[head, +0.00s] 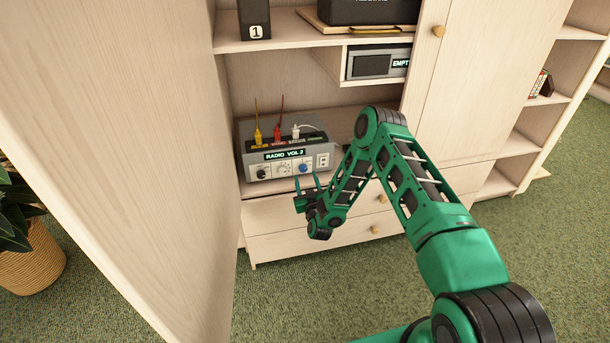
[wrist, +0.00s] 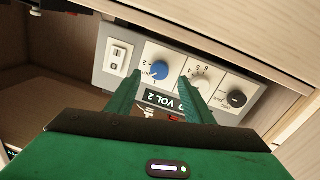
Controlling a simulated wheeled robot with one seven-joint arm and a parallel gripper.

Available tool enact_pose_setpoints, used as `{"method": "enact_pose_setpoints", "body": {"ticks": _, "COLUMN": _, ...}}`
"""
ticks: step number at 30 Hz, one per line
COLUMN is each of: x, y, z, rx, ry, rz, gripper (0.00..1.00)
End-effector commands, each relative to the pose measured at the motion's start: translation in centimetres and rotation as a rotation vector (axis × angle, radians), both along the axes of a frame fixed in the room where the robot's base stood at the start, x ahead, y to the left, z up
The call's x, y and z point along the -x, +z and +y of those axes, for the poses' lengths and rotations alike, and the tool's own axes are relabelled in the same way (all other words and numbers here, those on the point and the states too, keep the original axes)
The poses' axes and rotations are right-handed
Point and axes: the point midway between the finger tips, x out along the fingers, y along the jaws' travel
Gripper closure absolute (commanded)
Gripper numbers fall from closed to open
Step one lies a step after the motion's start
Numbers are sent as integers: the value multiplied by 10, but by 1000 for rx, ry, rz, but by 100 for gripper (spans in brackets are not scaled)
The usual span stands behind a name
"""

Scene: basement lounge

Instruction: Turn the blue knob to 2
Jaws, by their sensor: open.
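The blue knob (head: 303,168) sits on the front panel of a grey radio box (head: 246,150) labelled "RADIO VOL 2", to the right of a white knob (head: 284,170) and a black knob (head: 263,174). In the wrist view the blue knob (wrist: 159,70) shows upside down with a "2" and a "1" printed by its dial. My gripper (head: 308,184) is open in front of the panel, just below the knobs. In the wrist view its two green fingers (wrist: 160,84) reach toward the panel, with the blue knob near and beyond their tips. I see no clear contact.
A switch (wrist: 119,54) is beside the blue knob on the panel. Yellow, red and white plugs (head: 277,134) stand on the box. The box sits on a cabinet shelf above drawers (head: 290,220). A tall wooden panel (head: 120,130) rises at the left.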

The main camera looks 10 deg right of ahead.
Motion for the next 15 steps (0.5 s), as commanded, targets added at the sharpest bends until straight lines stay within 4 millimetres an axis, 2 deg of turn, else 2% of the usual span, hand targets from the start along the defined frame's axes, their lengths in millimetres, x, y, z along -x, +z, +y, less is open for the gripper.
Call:
{"method": "enact_pose_setpoints", "body": {"ticks": 6, "x": -32, "y": 0, "z": -3, "rx": 1, "ry": -1, "rz": 0, "gripper": 52}}
{"method": "enact_pose_setpoints", "body": {"ticks": 15, "x": -45, "y": 0, "z": -3, "rx": 1, "ry": 0, "rz": 1, "gripper": 52}}
